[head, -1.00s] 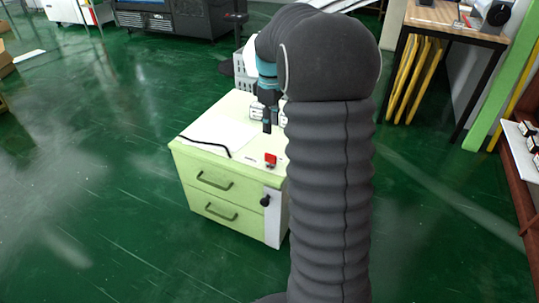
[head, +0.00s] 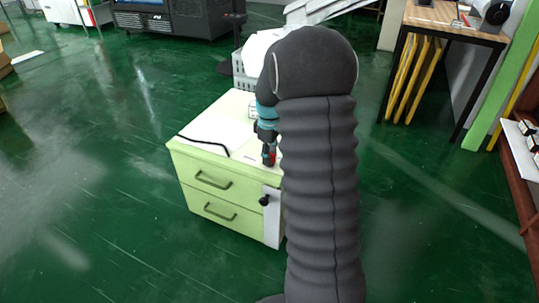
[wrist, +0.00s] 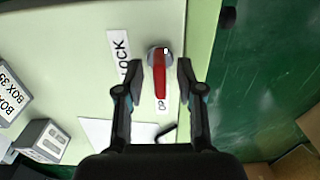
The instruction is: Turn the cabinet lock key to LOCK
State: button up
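The light green cabinet (head: 190,160) stands on the floor, and its top also shows in the wrist view (wrist: 70,60). The red key (wrist: 160,80) sits on a round grey lock on the cabinet top. Its red handle points down in the wrist view, toward a label (wrist: 163,105) that reads "OP", partly hidden. The LOCK label (wrist: 120,58) lies left of the key. My gripper (wrist: 160,75) is open, with one finger on each side of the red handle and a visible gap on both sides. In the head view my gripper (head: 268,157) is low over the cabinet's front edge and largely hides the key.
Small labelled boxes (wrist: 42,141) and a white sheet (wrist: 100,130) lie on the cabinet top. A black cable (head: 203,144) lies at its left. A black knob (head: 264,200) sticks out of the cabinet front.

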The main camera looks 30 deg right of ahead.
grip_shut()
jog(key=shift+m, duration=0.3)
jog(key=m+p, duration=0.1)
jog(key=m, duration=0.2)
jog(key=shift+r+m, duration=0.1)
jog(key=shift+m, duration=0.2)
jog(key=m, duration=0.4)
jog(key=shift+m+p, duration=0.3)
jog(key=m, duration=0.4)
jog(key=shift+m+p, duration=0.4)
jog(key=shift+m, duration=2.1)
